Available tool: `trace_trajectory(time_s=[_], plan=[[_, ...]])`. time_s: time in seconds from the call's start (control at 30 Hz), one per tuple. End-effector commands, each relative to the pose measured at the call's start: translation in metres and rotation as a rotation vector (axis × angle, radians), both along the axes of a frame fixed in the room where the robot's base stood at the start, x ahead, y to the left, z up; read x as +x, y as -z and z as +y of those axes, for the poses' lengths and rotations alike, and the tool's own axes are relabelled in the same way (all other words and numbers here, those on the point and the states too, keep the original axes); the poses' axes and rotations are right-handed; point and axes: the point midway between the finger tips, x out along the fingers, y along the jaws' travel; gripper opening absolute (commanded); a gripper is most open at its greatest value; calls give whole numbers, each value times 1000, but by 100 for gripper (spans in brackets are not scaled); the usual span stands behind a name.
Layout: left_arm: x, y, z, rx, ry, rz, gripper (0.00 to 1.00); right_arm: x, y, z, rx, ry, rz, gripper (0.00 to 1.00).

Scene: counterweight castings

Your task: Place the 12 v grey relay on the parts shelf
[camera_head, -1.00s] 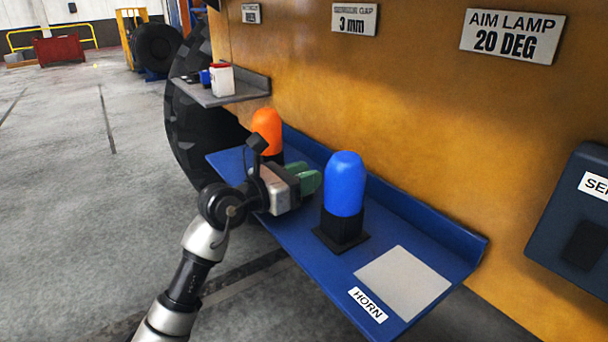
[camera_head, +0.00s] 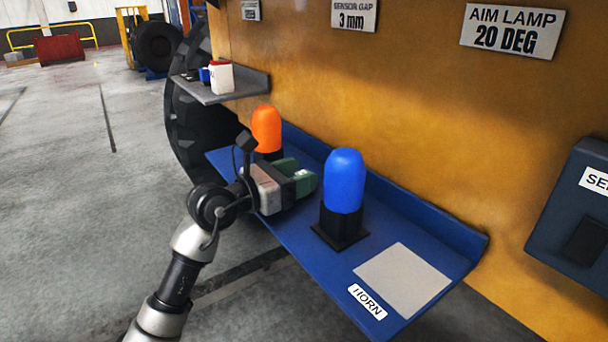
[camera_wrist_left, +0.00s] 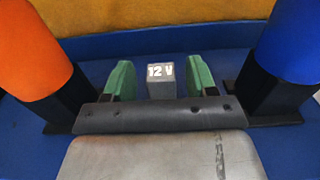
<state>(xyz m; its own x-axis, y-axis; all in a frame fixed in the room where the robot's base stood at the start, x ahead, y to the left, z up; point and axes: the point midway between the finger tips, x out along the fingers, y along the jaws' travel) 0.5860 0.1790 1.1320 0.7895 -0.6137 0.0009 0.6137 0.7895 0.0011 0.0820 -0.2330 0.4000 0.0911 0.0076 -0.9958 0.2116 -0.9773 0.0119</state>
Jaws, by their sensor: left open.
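The grey relay (camera_wrist_left: 161,88) is a small block marked "12 V" on top, standing on the blue shelf (camera_head: 285,237). My left gripper (camera_head: 300,174) reaches over this shelf between the orange lamp and the blue lamp. Its green fingers are open. In the left wrist view the relay shows between the two fingers (camera_wrist_left: 160,76), with gaps on both sides. In the head view the fingers mostly hide the relay. A grey shelf (camera_head: 237,98), possibly the parts shelf, is fixed higher up at the back left. My right gripper is out of view.
An orange lamp (camera_head: 267,128) and a blue lamp (camera_head: 344,182) on black bases flank the gripper closely. A pale square (camera_head: 403,279) beside the HORN label (camera_head: 367,302) is bare. Small white, red, blue and dark items (camera_head: 221,77) occupy part of the grey shelf.

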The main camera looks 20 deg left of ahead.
Motion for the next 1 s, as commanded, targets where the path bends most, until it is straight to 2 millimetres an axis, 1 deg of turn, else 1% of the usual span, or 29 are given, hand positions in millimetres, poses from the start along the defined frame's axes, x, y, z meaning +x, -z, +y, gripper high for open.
trace_trajectory(time_s=[0.03,0.3,0.5,0.67,1.0], plan=[[-9,4,7,5,-1,0,57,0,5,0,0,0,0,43],[-55,4,42,5,-1,1,57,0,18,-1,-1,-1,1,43],[-76,2,59,1,0,2,57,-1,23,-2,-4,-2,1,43],[-82,1,63,1,1,0,57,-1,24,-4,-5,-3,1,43],[-82,0,63,1,1,1,57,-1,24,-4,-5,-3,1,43]])
